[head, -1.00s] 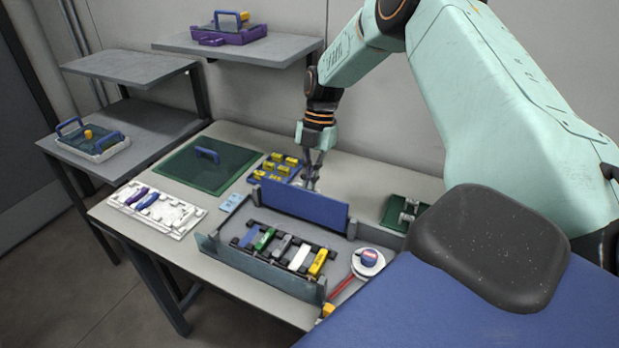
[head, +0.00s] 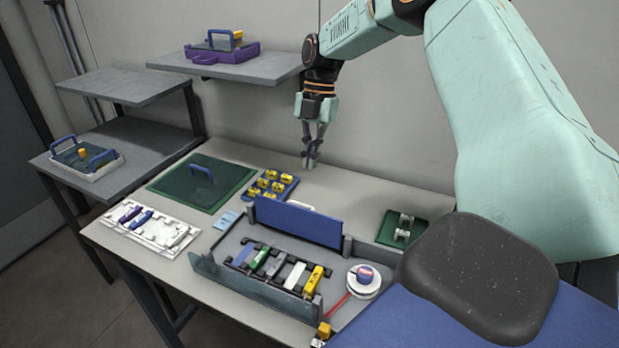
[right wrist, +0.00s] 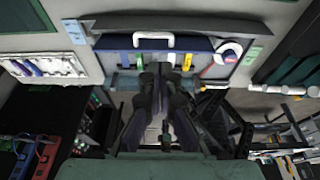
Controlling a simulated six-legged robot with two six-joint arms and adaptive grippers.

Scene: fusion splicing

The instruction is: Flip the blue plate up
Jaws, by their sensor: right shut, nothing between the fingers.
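The blue plate (head: 298,222) stands upright along the back side of the grey tray (head: 228,243). A white handle (head: 300,205) shows just behind its top edge; it also shows in the right wrist view (right wrist: 153,34). My right gripper (head: 309,162) is shut and empty. It hangs pointing down above the table, behind the plate and apart from it. In the right wrist view its fingers (right wrist: 160,72) reach toward the tray area and cover part of it. My left gripper is not in view.
Several coloured blocks (head: 272,262) lie in the tray, with a white reel (head: 364,279) at its right. A yellow-block holder (head: 271,186), green mat (head: 203,182), white tray (head: 150,226) and green board (head: 402,229) surround it. The table behind the plate is fairly clear.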

